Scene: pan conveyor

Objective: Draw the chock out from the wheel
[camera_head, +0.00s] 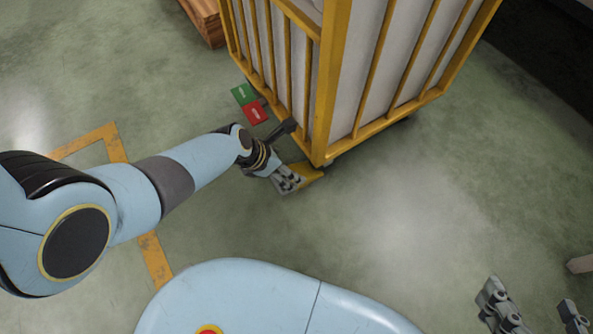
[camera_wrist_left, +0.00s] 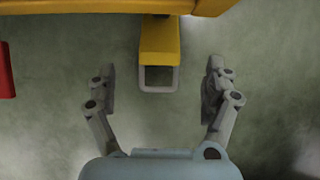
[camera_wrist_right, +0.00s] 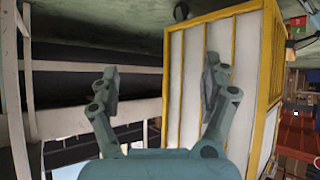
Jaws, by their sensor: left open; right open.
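The yellow chock (camera_wrist_left: 160,40) shows in the left wrist view with a pale loop handle (camera_wrist_left: 160,90) at its near end. It lies on the floor at the lower edge of the yellow cart (camera_wrist_left: 70,6). In the head view the chock (camera_head: 308,173) sits at the cart's near corner, partly hidden by my left gripper (camera_head: 288,183). My left gripper (camera_wrist_left: 160,88) is open, with one finger on each side of the handle and a gap on both sides. My right gripper (camera_head: 534,312) is open and empty at the lower right. The wheel is hidden at the chock.
The cart (camera_head: 324,80) has yellow bars and pale panels. A green and a red marker (camera_head: 255,113) lie on the floor beside it. A wooden stack (camera_head: 205,20) stands at the top. The floor right of the chock is clear.

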